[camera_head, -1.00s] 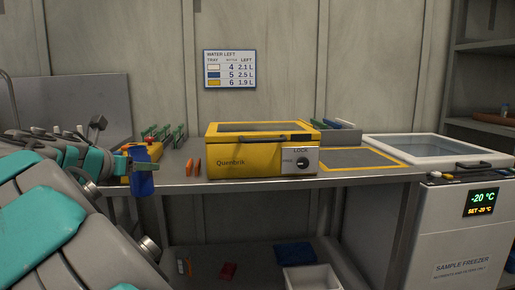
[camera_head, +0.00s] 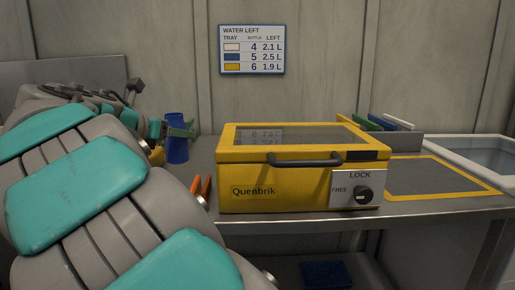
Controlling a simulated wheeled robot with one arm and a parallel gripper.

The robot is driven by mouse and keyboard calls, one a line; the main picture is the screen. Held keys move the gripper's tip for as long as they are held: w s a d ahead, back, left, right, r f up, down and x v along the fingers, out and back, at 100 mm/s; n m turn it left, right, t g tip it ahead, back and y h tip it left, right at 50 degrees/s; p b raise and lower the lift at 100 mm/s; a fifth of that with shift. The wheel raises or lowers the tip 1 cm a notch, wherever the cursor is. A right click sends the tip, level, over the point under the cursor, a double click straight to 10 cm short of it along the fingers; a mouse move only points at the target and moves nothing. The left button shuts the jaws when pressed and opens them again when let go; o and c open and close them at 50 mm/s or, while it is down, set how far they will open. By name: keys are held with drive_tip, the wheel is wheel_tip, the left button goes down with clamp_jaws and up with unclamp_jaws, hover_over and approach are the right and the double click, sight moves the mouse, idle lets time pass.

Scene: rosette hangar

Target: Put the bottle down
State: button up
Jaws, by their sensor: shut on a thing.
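A blue bottle (camera_head: 177,151) is at the left of the head view, beyond my arm. My gripper (camera_head: 182,131) is shut on it near its upper part. The bottle looks upright, and its lower end shows against the left part of the grey bench (camera_head: 203,150). I cannot tell whether its base touches the bench. My arm hides part of the bench there and a small yellow thing (camera_head: 158,156) just left of the bottle.
A yellow Quenbrik box (camera_head: 274,193) with a closed lid and lock knob stands mid-bench. Orange pegs (camera_head: 201,190) stand left of it. Right are a yellow-bordered grey pad (camera_head: 440,176), upright coloured trays (camera_head: 385,122) and a freezer (camera_head: 480,150). A water sign (camera_head: 252,49) hangs above.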

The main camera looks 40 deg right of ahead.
drive_tip(key=shift+w+a+r+p+x, duration=0.2)
drive_tip(key=shift+w+x, duration=0.25)
drive_tip(key=shift+x, duration=2.25)
drive_tip(key=shift+w+a+p+x, duration=0.1)
drive_tip(key=shift+w+a+x, duration=0.3)
drive_tip(key=shift+x, duration=2.35)
drive_tip(key=shift+w+a+r+p+x, duration=0.15)
drive_tip(key=shift+w+x, duration=0.35)
drive_tip(key=shift+x, duration=2.2)
drive_tip(key=shift+f, duration=0.15)
drive_tip(key=o, duration=1.3)
drive_tip(key=v, duration=1.2)
drive_tip(key=shift+s, duration=0.1)
drive_tip(key=shift+o, duration=0.4)
